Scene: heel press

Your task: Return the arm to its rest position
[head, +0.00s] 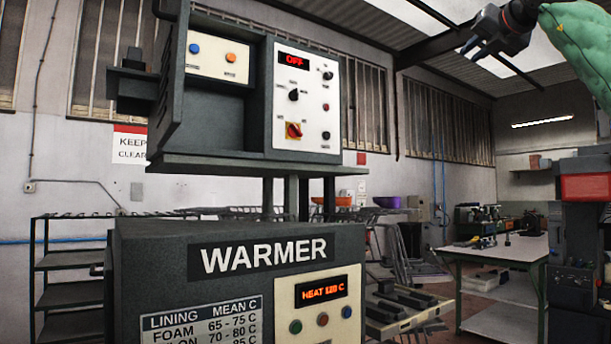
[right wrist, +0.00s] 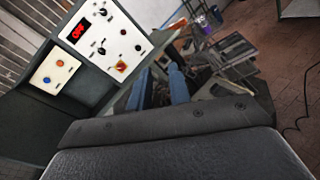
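My right arm, in a green sleeve (head: 580,45), reaches in at the top right of the head view. Its dark right gripper (head: 474,42) is raised high, right of the press and well apart from it. In the right wrist view two blue finger pads of the gripper (right wrist: 160,90) stand apart with nothing seen between them. The heel press (head: 305,100) shows a red OFF display, knobs and a red switch on a yellow plate. Its panel also shows in the right wrist view (right wrist: 105,38). My left gripper is in neither view.
The dark WARMER box (head: 180,275) stands in front below the press; its display reads HEAT 120 C. A workbench (head: 500,250) with tools is at the right, a red and dark machine (head: 585,187) at the right edge, shelving (head: 70,262) at the left. The air around the gripper looks clear.

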